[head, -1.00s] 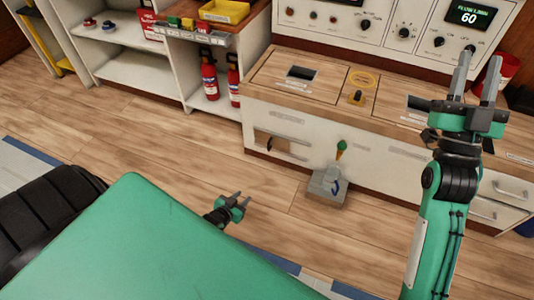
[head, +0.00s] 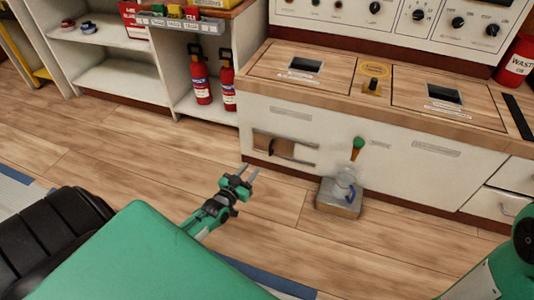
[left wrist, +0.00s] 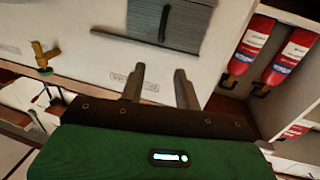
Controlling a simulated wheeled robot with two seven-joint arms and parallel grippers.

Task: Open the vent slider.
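The vent slider (head: 283,149) is set low in the white cabinet front, left of a green-knobbed lever. In the head view it shows as a brownish piece in a slot. In the left wrist view, a grey slatted panel with a dark upright handle (left wrist: 165,22) lies beyond my fingertips. My left gripper (head: 250,170) is in front of the cabinet, a little left of and below the slot, apart from it. Its two fingers are spread and empty in the left wrist view (left wrist: 158,80). My right gripper is out of view.
A green-knobbed lever (head: 358,148) stands above a grey box (head: 339,197) on the floor, right of the slot. Two red fire extinguishers (head: 201,80) stand on the shelf to the left. The wooden floor (head: 140,150) before the cabinet is mostly clear.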

